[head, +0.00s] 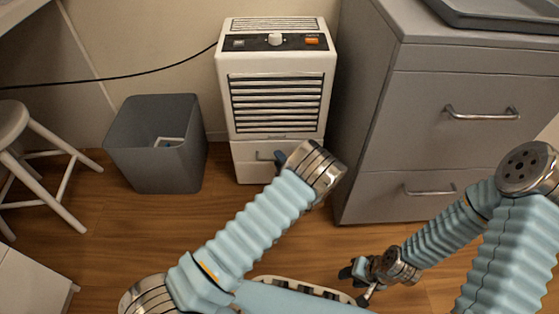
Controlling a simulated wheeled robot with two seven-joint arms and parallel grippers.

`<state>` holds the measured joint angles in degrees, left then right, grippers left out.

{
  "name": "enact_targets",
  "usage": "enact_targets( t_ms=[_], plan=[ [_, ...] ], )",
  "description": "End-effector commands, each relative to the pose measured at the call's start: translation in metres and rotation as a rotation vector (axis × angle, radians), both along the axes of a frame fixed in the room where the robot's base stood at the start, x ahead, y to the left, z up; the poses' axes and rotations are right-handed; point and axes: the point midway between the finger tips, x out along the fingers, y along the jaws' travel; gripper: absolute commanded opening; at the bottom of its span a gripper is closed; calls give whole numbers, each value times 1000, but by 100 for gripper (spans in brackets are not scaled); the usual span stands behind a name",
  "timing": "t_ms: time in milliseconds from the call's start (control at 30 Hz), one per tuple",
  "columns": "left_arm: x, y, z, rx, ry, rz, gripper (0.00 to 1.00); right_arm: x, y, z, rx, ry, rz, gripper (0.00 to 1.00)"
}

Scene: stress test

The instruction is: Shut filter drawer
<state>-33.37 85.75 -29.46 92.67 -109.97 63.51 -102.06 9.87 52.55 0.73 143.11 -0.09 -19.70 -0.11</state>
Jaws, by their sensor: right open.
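A white appliance (276,80) with a louvred front stands on the floor against the wall. Its filter drawer (248,166) is the white box at the bottom, with a dark handle on its front; how far it stands out is hard to tell. My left gripper (283,158) is at the right part of the drawer front, by the handle. Its wrist hides most of it and that corner of the drawer, so contact and jaw state are unclear. My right gripper (355,281) is open and empty, low over the floor, away from the appliance.
A grey cabinet (430,120) with handled drawers stands close on the appliance's right and bears a dark tray (500,14). A grey bin (155,150) is at its left. A stool (35,150) stands far left. A black cable (120,78) runs along the wall.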

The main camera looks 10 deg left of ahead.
Motion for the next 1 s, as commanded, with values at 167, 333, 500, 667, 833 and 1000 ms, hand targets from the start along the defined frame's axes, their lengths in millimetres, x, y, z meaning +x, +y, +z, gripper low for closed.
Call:
enact_targets(
  t_ms=[167, 333, 500, 667, 833, 1000],
  plan=[
    [-24, -21, 8, 1, 2, -5, 37, 0, 0, 7, 0, 1, 0, 43],
    [-56, -47, 16, 1, 2, -5, 37, 0, 0, 13, -1, 1, 0, 43],
    [-84, -69, 22, 1, 0, -4, 37, 0, -1, 17, -2, -1, 0, 43],
    [-98, -80, 25, 0, 1, -2, 37, 0, -1, 18, -3, -1, -2, 43],
    [-102, -82, 25, 0, 0, 0, 37, 0, -1, 18, -3, -1, -2, 43],
    [-102, -82, 25, 0, 0, 0, 37, 0, -1, 18, -3, -1, -2, 43]
  ],
)
